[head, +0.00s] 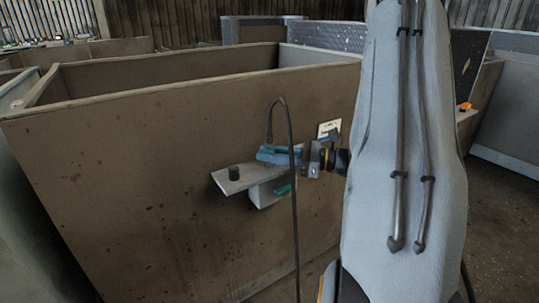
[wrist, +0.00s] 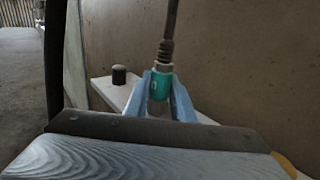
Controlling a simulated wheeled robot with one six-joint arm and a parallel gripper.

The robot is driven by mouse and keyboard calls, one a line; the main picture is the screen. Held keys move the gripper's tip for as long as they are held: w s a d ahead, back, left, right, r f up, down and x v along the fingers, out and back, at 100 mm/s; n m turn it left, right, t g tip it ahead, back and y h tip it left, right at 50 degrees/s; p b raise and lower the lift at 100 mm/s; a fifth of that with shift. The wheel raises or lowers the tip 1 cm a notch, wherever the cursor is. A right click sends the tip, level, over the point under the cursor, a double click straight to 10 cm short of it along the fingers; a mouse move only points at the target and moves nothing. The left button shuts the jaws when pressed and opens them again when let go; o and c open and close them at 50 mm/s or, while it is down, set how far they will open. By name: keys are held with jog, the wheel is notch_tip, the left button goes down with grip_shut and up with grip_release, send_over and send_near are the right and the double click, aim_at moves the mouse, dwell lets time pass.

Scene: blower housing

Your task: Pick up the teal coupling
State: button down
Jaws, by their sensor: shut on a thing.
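The teal coupling (wrist: 157,86) stands upright between the blue fingers of my gripper (wrist: 160,80) in the wrist view. A dark ribbed hose runs up from its top. My gripper is shut on it, and the fingers hide part of its sides and its lower end. In the head view my gripper (head: 266,154) is at the right part of a pale shelf (head: 230,183) on the brown housing wall. There the coupling is mostly hidden by the fingers. I cannot tell whether it touches the shelf.
A short black cylinder (head: 233,173) stands on the shelf's left end. A small teal part (head: 282,189) shows on the pale block under the shelf. The dark hose (head: 293,210) arches over and hangs down in front of the brown housing (head: 120,160). Floor is open at right.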

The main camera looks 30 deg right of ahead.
aim_at(270, 134)
notch_tip(270, 134, up, 10)
jog(key=shift+r+p, duration=0.1)
jog(key=shift+p, duration=0.65)
jog(key=shift+s, duration=0.1)
